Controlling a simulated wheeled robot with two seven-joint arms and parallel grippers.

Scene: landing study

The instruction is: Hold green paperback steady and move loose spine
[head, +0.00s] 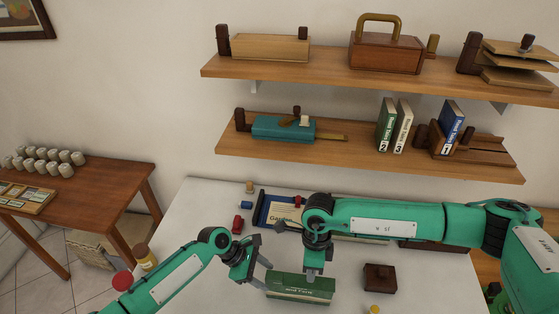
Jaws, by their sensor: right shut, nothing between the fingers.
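The green paperback (300,288) lies on the white table at the bottom centre of the head view, with pale lettering on its upper part. I cannot make out a loose spine separate from it. My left gripper (262,275) is at the book's left end with its fingers apart. I cannot tell whether they touch the book. My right gripper (312,273) points down at the book's upper edge, shut and empty. Whether it touches the book is unclear.
A blue-edged book (262,212) lies behind my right wrist, near a red object (238,224). Shelves (370,160) hang above. The white table (205,205) is bare at its back left.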

